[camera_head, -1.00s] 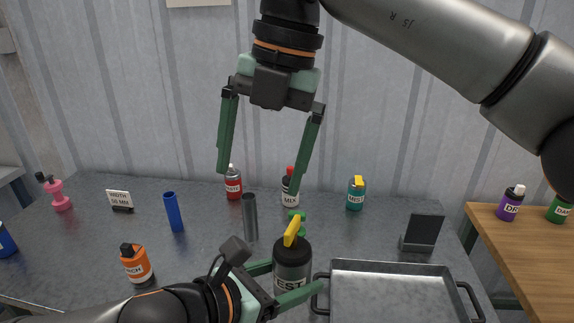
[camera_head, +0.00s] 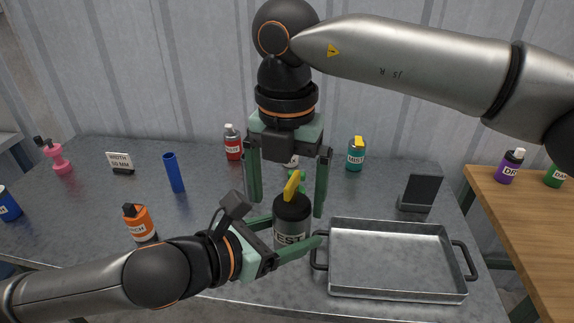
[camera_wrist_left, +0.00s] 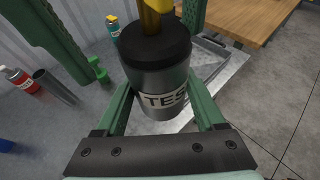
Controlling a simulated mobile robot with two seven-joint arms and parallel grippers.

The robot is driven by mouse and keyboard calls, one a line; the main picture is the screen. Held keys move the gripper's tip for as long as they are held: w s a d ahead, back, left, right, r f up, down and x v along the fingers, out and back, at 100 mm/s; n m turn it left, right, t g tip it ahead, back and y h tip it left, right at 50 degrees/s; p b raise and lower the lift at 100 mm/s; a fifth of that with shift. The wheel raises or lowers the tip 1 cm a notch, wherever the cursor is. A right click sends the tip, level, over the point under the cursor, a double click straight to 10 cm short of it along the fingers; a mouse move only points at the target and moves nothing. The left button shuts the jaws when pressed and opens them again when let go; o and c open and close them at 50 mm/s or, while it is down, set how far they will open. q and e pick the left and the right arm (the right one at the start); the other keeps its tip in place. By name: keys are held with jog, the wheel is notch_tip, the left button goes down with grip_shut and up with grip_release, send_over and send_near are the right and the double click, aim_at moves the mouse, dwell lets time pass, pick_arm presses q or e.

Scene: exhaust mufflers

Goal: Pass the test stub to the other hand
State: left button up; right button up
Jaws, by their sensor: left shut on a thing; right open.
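The test stub (camera_head: 291,212) is a grey cylinder with a black top, a yellow piece sticking up from it and a label reading partly "TEST". My left gripper (camera_head: 292,240) is shut around its body and holds it near upright. The stub also shows large in the left wrist view (camera_wrist_left: 158,78), between the left fingers. My right gripper (camera_head: 286,205) is open and points down, its fingers on either side of the stub's top in the head view. I cannot tell its exact depth. Its fingers also show at the top of the left wrist view.
A grey metal tray (camera_head: 395,224) lies right of the stub, close to the left fingertip. A dark stand (camera_head: 421,188), a teal bottle (camera_head: 355,156), a red can (camera_head: 233,145), a blue tube (camera_head: 174,173) and an orange bottle (camera_head: 137,221) stand around. A steel tube (camera_wrist_left: 54,86) stands behind.

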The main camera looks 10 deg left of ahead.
jog(key=shift+f, duration=0.5)
